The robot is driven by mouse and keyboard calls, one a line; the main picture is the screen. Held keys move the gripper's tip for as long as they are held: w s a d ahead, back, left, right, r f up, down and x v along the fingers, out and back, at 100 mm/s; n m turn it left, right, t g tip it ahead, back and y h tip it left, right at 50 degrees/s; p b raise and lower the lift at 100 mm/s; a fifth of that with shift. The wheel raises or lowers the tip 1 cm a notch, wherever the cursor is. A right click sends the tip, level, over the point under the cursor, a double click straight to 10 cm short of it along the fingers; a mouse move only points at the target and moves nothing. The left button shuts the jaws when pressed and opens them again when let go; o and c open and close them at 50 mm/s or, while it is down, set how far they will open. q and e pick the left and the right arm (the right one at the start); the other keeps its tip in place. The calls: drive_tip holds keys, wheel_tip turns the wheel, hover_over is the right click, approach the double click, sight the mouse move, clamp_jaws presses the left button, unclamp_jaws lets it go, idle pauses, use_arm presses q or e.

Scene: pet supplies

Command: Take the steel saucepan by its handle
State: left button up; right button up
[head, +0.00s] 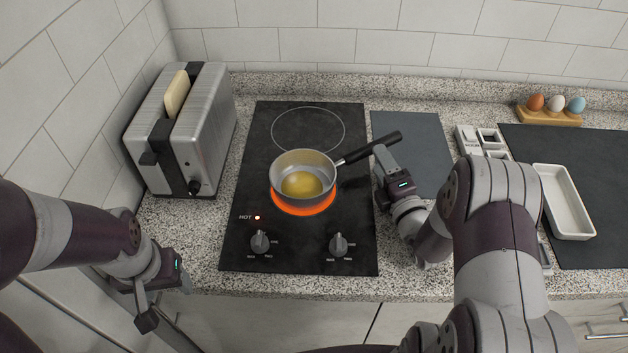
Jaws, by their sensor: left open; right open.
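The steel saucepan (304,197) stands on the glowing front ring of the black cooktop (260,165), with a yellow content in it. Its black handle (384,142) points to the right and up, over the cooktop's right edge. My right gripper (382,160) is open at the handle, its fingers partly hidden by its own body and the handle. I cannot tell whether the handle is between the fingers. My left gripper (147,306) is open and empty, low at the left in front of the counter edge, away from the saucepan.
A steel toaster (190,130) with bread stands left of the cooktop. A dark grey board (425,135) lies behind my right gripper. A white tray (566,225), a black mat (610,190) and an egg holder (548,116) are on the right. The ring glows orange and a HOT light is on.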

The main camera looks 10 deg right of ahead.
sight(371, 145)
drive_tip(key=w, duration=0.6)
drive_tip(key=shift+a, duration=0.3)
drive_tip(key=shift+r, duration=0.1)
clamp_jaws()
drive_tip(key=shift+r, duration=0.15)
